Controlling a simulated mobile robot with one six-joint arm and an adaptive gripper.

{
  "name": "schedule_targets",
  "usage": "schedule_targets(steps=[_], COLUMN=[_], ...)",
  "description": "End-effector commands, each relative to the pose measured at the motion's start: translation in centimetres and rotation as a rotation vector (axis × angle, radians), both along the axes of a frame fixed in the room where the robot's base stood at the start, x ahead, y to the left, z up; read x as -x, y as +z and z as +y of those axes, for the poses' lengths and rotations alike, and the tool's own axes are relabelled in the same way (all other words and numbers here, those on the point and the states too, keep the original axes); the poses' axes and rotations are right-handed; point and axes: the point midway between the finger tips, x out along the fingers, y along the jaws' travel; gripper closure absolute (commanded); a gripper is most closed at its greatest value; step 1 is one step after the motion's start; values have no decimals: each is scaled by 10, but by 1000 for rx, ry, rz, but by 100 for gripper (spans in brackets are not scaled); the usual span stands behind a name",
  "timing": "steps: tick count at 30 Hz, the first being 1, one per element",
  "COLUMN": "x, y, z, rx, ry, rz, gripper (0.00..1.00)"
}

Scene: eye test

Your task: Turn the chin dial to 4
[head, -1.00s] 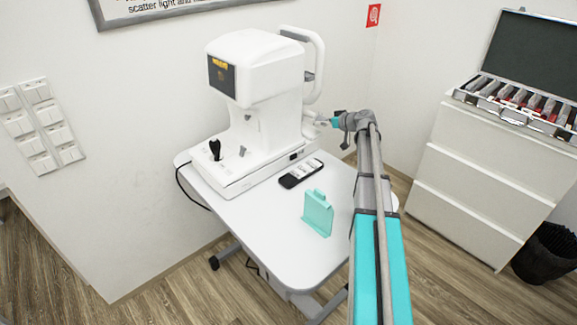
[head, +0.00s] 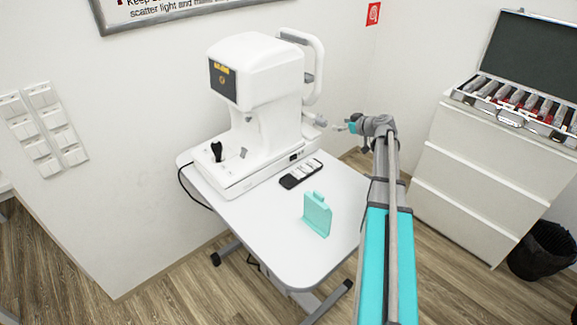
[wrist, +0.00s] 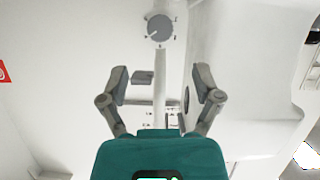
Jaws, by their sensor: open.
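The white eye-test machine (head: 258,75) stands on a small table. The chin dial (wrist: 159,28) is a round grey knob with small dark marks around it in the wrist view. Its pale pointer line points to the lower left; the marks are too small to read. In the head view the dial (head: 320,122) shows small at the machine's right side. My gripper (head: 340,127) is just right of the dial, apart from it. In the wrist view my gripper (wrist: 160,80) is open and empty, with the dial beyond the gap between its fingertips.
On the white table (head: 285,235) lie a dark handheld device (head: 301,174) and a standing teal board (head: 317,214). A black joystick (head: 217,152) rises from the machine's base. A drawer cabinet (head: 475,185) with an open lens case (head: 515,105) stands at right.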

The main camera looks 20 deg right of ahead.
Motion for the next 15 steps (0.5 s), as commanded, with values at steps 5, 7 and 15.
schedule_targets(steps=[5,7,15], x=[22,29,39], y=[12,15,14], z=[-7,-10,8], rx=[-1,-1,-15], ry=[-1,-1,21], rz=[-1,-1,43], gripper=[18,18,18])
